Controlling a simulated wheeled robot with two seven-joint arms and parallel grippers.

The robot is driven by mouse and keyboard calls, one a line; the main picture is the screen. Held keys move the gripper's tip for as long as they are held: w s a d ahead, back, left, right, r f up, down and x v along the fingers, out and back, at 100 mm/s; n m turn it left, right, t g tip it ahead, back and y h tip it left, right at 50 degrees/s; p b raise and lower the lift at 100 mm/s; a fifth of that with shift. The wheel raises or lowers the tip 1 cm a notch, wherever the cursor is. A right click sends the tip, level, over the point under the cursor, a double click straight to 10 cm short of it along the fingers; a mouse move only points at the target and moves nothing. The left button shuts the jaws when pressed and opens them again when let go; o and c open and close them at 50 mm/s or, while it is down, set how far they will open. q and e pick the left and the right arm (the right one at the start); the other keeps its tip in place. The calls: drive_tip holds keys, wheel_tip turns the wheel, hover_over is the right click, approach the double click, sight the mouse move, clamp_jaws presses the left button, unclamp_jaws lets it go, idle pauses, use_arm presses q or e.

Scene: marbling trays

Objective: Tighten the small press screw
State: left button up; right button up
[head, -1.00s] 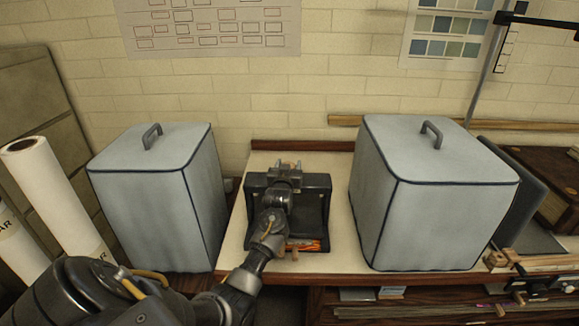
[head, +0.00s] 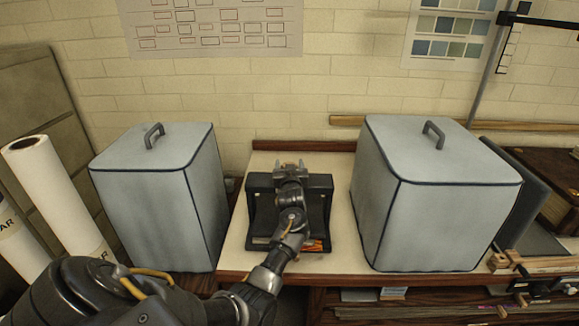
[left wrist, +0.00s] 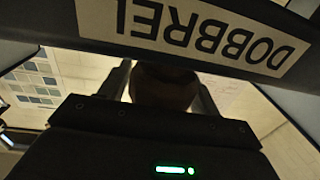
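The small press (head: 322,215) is a black frame on the pale table, between two covered boxes. My left gripper (head: 290,165) reaches over its top from the front and hides its middle. In the left wrist view, a dark brown rounded knob (left wrist: 163,88), seemingly the press screw's, sits between the two fingers (left wrist: 161,90). The fingers lie close along both its sides; whether they grip it I cannot tell. A bar of the press with an upside-down "DOBBREL" label (left wrist: 200,35) crosses above the knob. The screw's thread is hidden. My right gripper is out of view.
A grey-blue covered box (head: 160,205) stands left of the press and another (head: 440,205) stands right of it. White paper rolls (head: 55,190) lean at far left. Bare tabletop (head: 343,180) shows in narrow strips beside the press.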

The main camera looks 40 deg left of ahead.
use_arm(q)
drive_tip(key=shift+o, duration=1.1)
drive_tip(key=shift+s+d, duration=0.1)
drive_tip(key=b+v, duration=0.2)
drive_tip(key=v, duration=0.8)
drive_tip(key=shift+s+d, duration=0.15)
drive_tip(key=shift+s, duration=0.1)
